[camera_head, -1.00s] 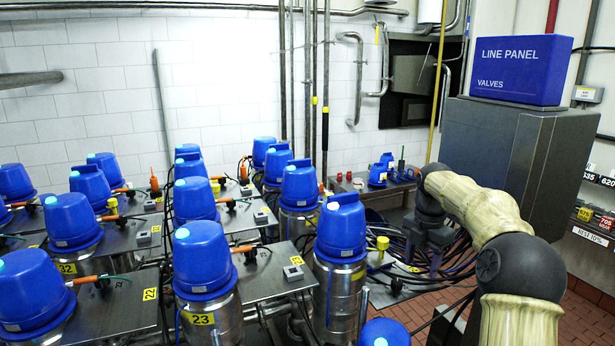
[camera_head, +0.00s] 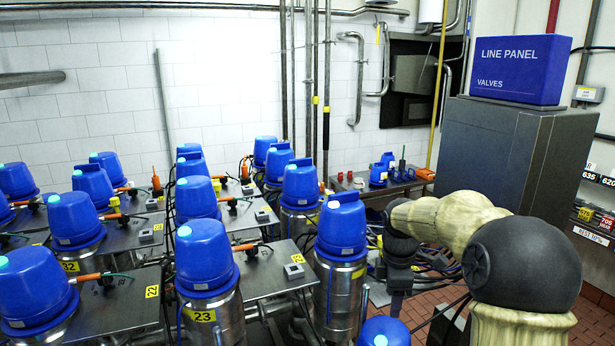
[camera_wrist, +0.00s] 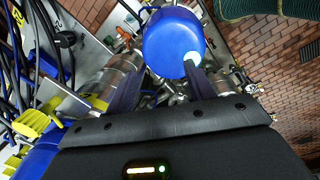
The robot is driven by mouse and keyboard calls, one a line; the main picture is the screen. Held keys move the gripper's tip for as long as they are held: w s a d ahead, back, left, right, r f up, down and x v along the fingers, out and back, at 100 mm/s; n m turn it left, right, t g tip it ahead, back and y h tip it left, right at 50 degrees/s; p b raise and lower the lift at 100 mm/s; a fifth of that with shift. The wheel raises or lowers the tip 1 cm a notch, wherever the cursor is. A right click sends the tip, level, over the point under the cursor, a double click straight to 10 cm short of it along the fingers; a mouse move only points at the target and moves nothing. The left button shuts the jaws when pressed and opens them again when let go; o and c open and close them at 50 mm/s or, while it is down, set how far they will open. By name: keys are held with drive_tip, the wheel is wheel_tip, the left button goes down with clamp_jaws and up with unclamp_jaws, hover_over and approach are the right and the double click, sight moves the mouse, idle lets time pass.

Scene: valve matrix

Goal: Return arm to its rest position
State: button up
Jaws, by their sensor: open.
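My arm (camera_head: 445,222) stands at the right of the head view, bent, with cream-coloured links and dark joints. A blue valve cap (camera_wrist: 172,42) with a pale tip shows between and beyond the fingers. I cannot tell how far it is from them. No held object shows.
Several blue-capped valves (camera_head: 342,228) on steel bodies fill the left and middle. A grey cabinet (camera_head: 515,150) bearing a blue line panel box (camera_head: 520,70) stands behind my arm. Cables (camera_head: 437,262) lie below the arm. Brick floor (camera_head: 410,308) shows at lower right.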

drive_tip(key=s+a+f+m+t+b, duration=0.1)
drive_tip(key=s+a+f+m+b, duration=0.1)
drive_tip(key=s+f+m, duration=0.4)
drive_tip(key=s+a+f+m+b, duration=0.2)
drive_tip(key=s+f+m, duration=0.4)
drive_tip(key=s+m, duration=0.4)
drive_tip(key=s, duration=0.5)
drive_tip(key=shift+s+m+t, duration=0.2)
drive_tip(key=shift+m+t, duration=0.2)
idle(2.0)
